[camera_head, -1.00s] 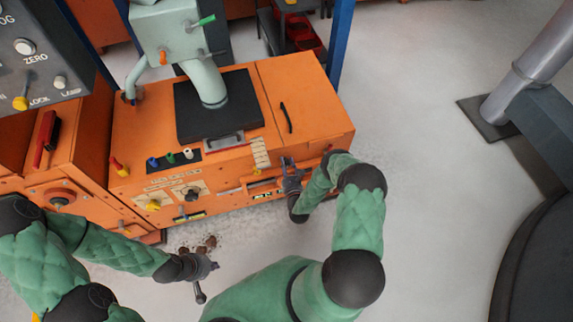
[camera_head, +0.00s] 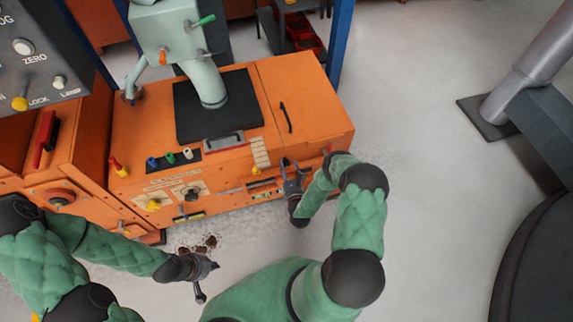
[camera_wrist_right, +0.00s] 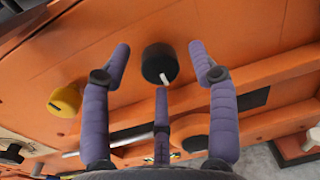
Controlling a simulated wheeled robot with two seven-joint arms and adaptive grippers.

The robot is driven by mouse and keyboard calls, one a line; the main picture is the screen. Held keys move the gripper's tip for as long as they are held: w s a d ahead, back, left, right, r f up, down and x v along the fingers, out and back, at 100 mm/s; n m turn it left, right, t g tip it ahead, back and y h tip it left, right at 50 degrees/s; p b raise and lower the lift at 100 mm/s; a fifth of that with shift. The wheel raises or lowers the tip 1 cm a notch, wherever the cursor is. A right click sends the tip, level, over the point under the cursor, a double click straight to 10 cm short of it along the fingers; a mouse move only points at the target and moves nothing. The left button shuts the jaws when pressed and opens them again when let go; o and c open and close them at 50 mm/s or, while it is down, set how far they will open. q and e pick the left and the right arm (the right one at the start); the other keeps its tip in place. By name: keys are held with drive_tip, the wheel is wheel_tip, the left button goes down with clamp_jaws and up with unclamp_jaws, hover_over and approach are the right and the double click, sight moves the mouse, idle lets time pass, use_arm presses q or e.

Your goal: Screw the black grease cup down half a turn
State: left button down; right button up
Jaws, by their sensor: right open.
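The black grease cup (camera_wrist_right: 158,62) is a short round black cap with a white mark on its rim, set on the orange machine front in the right wrist view. My right gripper (camera_wrist_right: 160,72) is open, its purple fingers spread around the cup, with visible gaps on both sides. In the head view my right gripper (camera_head: 291,165) is at the machine's front face, and I cannot make out the cup there. My left gripper (camera_head: 208,267) hangs over the floor in front of the machine, away from the cup. Its finger state is unclear.
A yellow knob (camera_wrist_right: 65,100) is left of the cup in the right wrist view. A pale rod (camera_wrist_right: 105,145) and an orange ledge (camera_wrist_right: 270,122) run below the cup. The orange machine (camera_head: 305,100) has knobs along its front.

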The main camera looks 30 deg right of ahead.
drive_tip(key=v, duration=1)
